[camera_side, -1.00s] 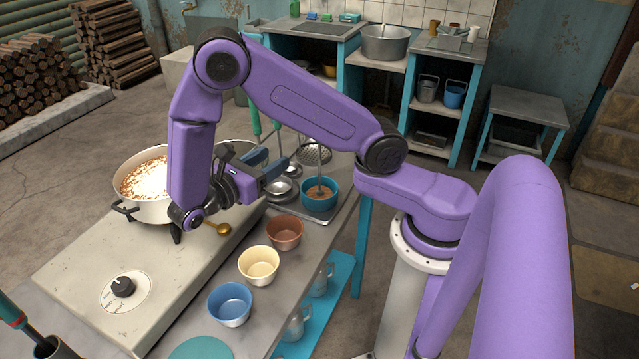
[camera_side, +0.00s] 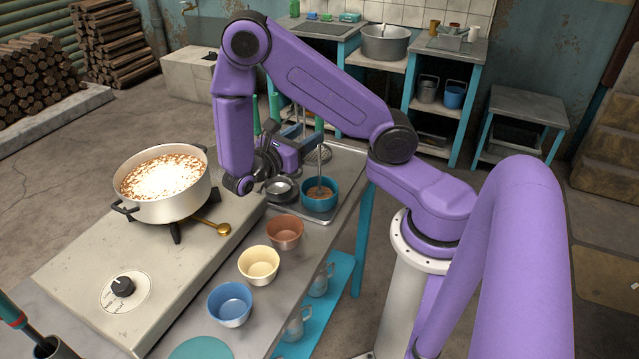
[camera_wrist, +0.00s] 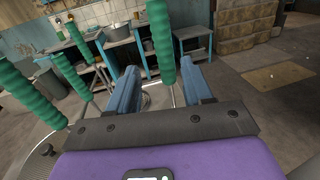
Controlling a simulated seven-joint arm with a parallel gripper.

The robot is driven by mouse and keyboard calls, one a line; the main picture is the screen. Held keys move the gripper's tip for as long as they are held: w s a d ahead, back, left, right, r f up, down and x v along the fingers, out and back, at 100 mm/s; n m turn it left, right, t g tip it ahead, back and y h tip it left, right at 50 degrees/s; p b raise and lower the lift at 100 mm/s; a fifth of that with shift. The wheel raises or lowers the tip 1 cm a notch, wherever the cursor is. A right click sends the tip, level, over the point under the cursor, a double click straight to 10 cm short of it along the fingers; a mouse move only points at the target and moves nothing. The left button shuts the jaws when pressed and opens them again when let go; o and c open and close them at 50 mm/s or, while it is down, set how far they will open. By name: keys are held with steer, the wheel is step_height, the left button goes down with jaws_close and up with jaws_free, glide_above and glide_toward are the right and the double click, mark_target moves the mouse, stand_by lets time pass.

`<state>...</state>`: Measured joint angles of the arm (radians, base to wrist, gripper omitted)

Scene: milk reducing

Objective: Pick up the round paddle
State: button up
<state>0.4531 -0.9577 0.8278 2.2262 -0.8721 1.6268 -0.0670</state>
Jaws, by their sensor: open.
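Several utensils with green handles stand upright at the far end of the worktable. The perforated round head (camera_side: 325,153) of one shows behind the teal bowl. Which utensil is the round paddle is unclear, as my arm hides parts of them. My gripper (camera_side: 303,136) is open beside these handles, above the metal tray. In the wrist view, its blue jaws (camera_wrist: 159,74) are apart, and a green handle (camera_wrist: 162,38) with a thin metal shaft lies between them in the picture. Contact cannot be told. Other green handles (camera_wrist: 28,92) stand to the left of the jaws.
A teal bowl (camera_side: 322,202) with brown contents and a thin rod stands on the metal tray (camera_side: 346,168). Brown (camera_side: 284,233), cream (camera_side: 259,265) and blue (camera_side: 230,304) bowls line the table edge. A large pot (camera_side: 164,211) of white and brown contents sits on the stove.

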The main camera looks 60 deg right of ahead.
mark_target(317, 129)
steer(key=d, duration=0.1)
steer(key=s+d, duration=0.1)
steer(key=d, duration=0.3)
steer(key=shift+s, duration=0.4)
steer(key=shift+c, duration=0.3)
steer(key=shift+r, duration=0.1)
jaws_close()
